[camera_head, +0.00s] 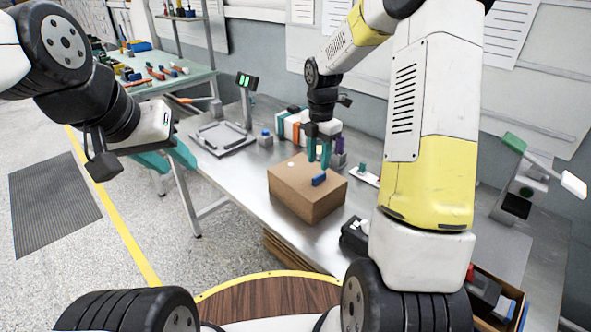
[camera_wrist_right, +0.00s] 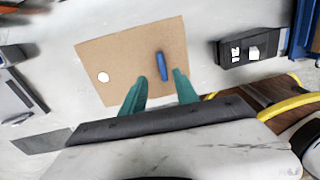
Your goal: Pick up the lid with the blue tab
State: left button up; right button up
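A brown box (camera_head: 311,207) stands on the metal bench. Its flat brown top, the lid (camera_head: 290,178), carries a blue tab (camera_head: 319,180) and a white round spot. The lid (camera_wrist_right: 125,65) and the upright-looking blue tab (camera_wrist_right: 162,66) also show in the right wrist view. My right gripper (camera_head: 319,151) points down above the lid, behind the tab in the head view. Its teal fingers (camera_wrist_right: 160,92) are apart with nothing between them; the tab lies just beyond their tips. My left gripper (camera_head: 176,158) is over the floor at the left, its teal fingers apart and empty.
Behind the box stand several small bottles and blocks (camera_head: 292,125). A scale-like device (camera_head: 222,137) is to the left, a black device (camera_head: 355,235) right of the box. A green-topped table (camera_head: 150,75) with tools is farther back.

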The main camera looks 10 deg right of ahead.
aim_at(319, 175)
jog(key=f, duration=0.5)
jog(key=shift+s+d, duration=0.1)
jog(key=shift+d, duration=0.2)
jog(key=shift+r, duration=0.1)
grip_shut()
dwell(0.9)
